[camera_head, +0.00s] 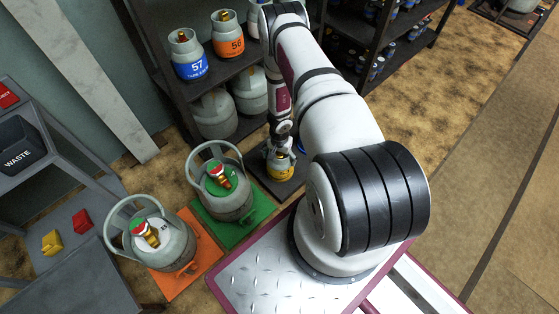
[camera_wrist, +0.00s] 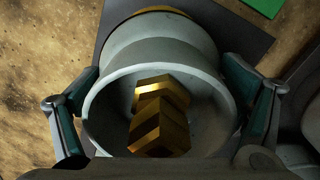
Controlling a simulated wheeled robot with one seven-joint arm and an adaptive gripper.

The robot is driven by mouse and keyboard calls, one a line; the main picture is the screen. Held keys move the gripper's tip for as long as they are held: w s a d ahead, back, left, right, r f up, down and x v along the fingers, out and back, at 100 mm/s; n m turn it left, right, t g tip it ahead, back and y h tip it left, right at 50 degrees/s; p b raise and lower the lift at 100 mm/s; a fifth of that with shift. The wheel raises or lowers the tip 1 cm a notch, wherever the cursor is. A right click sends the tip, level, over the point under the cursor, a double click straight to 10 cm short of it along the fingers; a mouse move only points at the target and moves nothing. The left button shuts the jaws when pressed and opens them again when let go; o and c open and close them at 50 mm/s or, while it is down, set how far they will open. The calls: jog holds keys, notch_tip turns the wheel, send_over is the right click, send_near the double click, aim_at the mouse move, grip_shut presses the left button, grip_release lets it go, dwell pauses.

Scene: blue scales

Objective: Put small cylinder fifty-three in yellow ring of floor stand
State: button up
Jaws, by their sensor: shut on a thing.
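A small pale grey cylinder (camera_wrist: 150,48) with an open collar and a brass valve (camera_wrist: 160,118) fills the wrist view; it also shows in the head view (camera_head: 279,158). My gripper (camera_wrist: 162,90) is shut on its collar, one green-padded finger on each side. In the head view, my gripper (camera_head: 282,141) points down over it. The yellow ring (camera_head: 281,175) shows around the cylinder's lower part, above the dark floor stand (camera_head: 262,180). In the wrist view, a yellow arc (camera_wrist: 165,10) shows past the cylinder's body. I cannot tell whether the cylinder rests on the stand. Its number is hidden.
Two large cylinders stand left on a green plate (camera_head: 243,233) and an orange plate (camera_head: 205,262). A dark shelf (camera_head: 205,88) behind holds cylinders marked 57 (camera_head: 190,62) and 56 (camera_head: 228,40). A grey bench (camera_head: 85,265) is at left. Floor at right is open.

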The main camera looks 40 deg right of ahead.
jog(key=shift+w+d+b, duration=0.45)
jog(key=shift+w, duration=0.15)
jog(key=shift+w+d+f+b, duration=0.1)
jog(key=shift+f+b, duration=0.2)
jog(key=shift+b, duration=0.05)
jog(key=shift+f+b, duration=0.65)
jog(key=shift+f, duration=0.65)
jog(key=o, duration=1.5)
jog(key=shift+f, duration=0.15)
jog(key=shift+o, duration=0.2)
